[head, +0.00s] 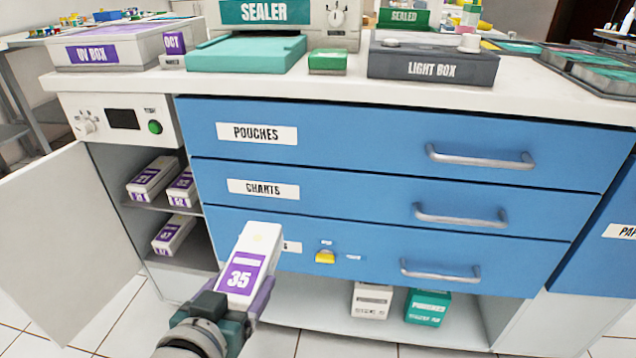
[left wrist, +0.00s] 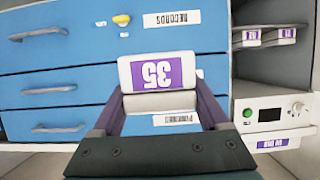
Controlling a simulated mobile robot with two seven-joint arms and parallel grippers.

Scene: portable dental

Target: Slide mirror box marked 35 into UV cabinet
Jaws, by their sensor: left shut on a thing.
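The mirror box marked 35 (head: 246,263) is white with a purple label. My left gripper (head: 250,300) is shut on it and holds it in the air in front of the blue drawers. In the left wrist view the box (left wrist: 157,74) sits between the two fingers of the gripper (left wrist: 160,112), and its label reads upside down. The UV cabinet (head: 171,209) stands open at the left of the drawers, with two shelf levels. The box is to the right of its opening and outside it. My right gripper is not in view.
Several white boxes with purple labels (head: 152,179) stand on the cabinet's shelves; the lower shelf has bare room right of its box. The open door (head: 55,225) swings out left. Drawer handles (head: 440,272) stick out. A yellow key knob (head: 325,257) is right of the held box.

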